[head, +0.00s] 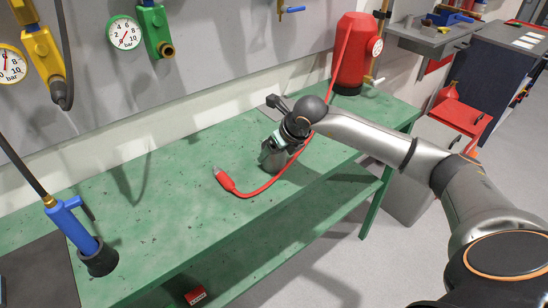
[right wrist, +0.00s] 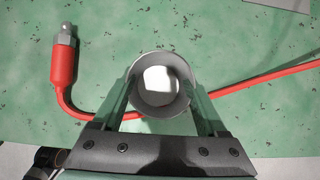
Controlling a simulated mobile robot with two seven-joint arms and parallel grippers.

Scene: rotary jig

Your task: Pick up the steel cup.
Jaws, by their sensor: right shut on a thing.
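The steel cup (right wrist: 160,68) shows in the right wrist view as a grey round cup seen from above, with a bright inside. My right gripper (right wrist: 160,92) is shut on it, with one green finger on each side of its wall. In the head view the cup (head: 268,157) stands at or just above the green bench, mostly hidden behind my right gripper (head: 276,150). I cannot tell whether its base touches the bench. My left gripper is not in view.
A red hose with a metal-tipped plug (head: 227,182) lies on the green bench (head: 170,205), passing close by the cup. A red tank (head: 352,60) stands at the back right.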

